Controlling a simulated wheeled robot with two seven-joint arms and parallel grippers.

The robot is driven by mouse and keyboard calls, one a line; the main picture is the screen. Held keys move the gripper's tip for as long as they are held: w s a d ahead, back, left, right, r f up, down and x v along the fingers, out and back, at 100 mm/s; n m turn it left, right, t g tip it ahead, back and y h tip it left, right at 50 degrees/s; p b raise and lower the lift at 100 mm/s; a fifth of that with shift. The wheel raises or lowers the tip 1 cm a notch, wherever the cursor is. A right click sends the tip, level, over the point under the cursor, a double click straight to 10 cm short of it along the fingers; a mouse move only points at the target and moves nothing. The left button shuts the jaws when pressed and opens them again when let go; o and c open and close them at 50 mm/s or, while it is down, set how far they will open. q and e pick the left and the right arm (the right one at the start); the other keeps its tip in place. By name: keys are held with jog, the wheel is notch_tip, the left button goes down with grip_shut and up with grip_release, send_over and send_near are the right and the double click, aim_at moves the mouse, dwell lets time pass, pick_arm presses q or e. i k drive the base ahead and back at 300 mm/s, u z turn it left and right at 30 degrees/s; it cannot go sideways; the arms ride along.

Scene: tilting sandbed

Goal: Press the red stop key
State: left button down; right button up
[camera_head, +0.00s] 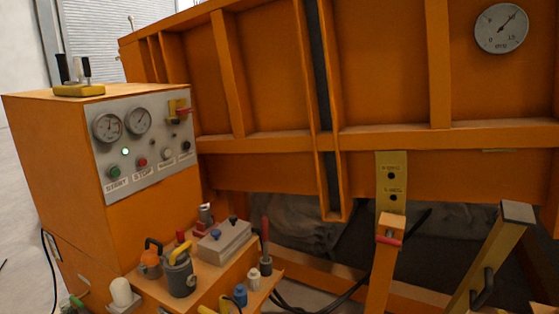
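The red stop key (141,162) is a small round red button on the grey control panel (165,118) of the orange cabinet at the left. A label reading STOP sits just below it. It is unobstructed in the head view. To its left is a green key (114,171) above a START label. To its right are a pale knob (166,154) and a dark knob (186,146). Neither of my grippers shows in the head view, and nothing touches the stop key.
A lever unit (79,89) stands on the cabinet top. Below the panel, a cluttered orange shelf (216,270) holds a grey can (180,275) and a grey box (223,241). The large orange sandbed (270,60) fills the right.

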aim_at(142, 162)
jog(key=k, duration=0.7)
jog(key=z, duration=0.4)
jog(key=i, duration=0.65)
jog(key=z, duration=0.5)
jog(key=i, duration=1.1)
jog(key=u, duration=1.15)
jog(key=i, duration=0.6)
jog(key=u, duration=0.6)
